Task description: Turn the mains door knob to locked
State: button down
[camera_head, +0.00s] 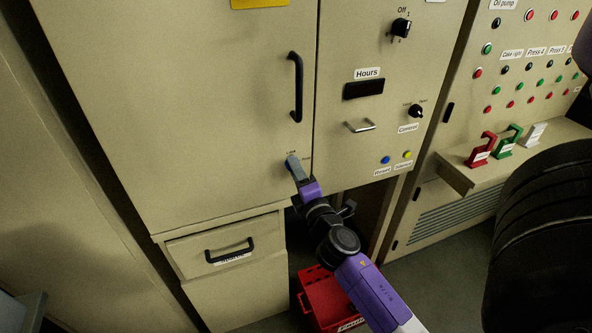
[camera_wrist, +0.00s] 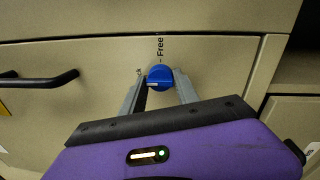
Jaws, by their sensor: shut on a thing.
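The mains door knob is a small blue knob (camera_wrist: 159,76) on the beige cabinet door, near the door's lower right corner in the head view. In the wrist view it sits between my gripper's two grey fingers, with the label "Free" beside it. A white mark shows on the knob's near edge. My gripper (camera_head: 292,163) is at the knob in the head view and covers most of it; my gripper (camera_wrist: 160,85) is shut on the knob in the wrist view. The lettering beside the knob in the head view is too small to read surely.
A black door handle (camera_head: 296,87) stands out above the knob. A drawer with a black handle (camera_head: 229,251) is below left. A red box (camera_head: 322,296) stands on the floor below. To the right are a panel with a metal handle (camera_head: 360,126) and a ledge with coloured brackets (camera_head: 481,150).

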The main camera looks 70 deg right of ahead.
jog(key=shift+a+f, duration=0.1)
jog(key=shift+f, duration=0.2)
jog(key=c, duration=1)
grip_release()
jog(key=shift+o, duration=0.3)
jog(key=shift+r, duration=0.1)
jog(key=b+v, duration=0.3)
jog(key=v, duration=0.4)
jog(key=shift+s+a+b, duration=0.2)
jog(key=shift+a+b, duration=0.05)
jog(key=shift+b, duration=0.1)
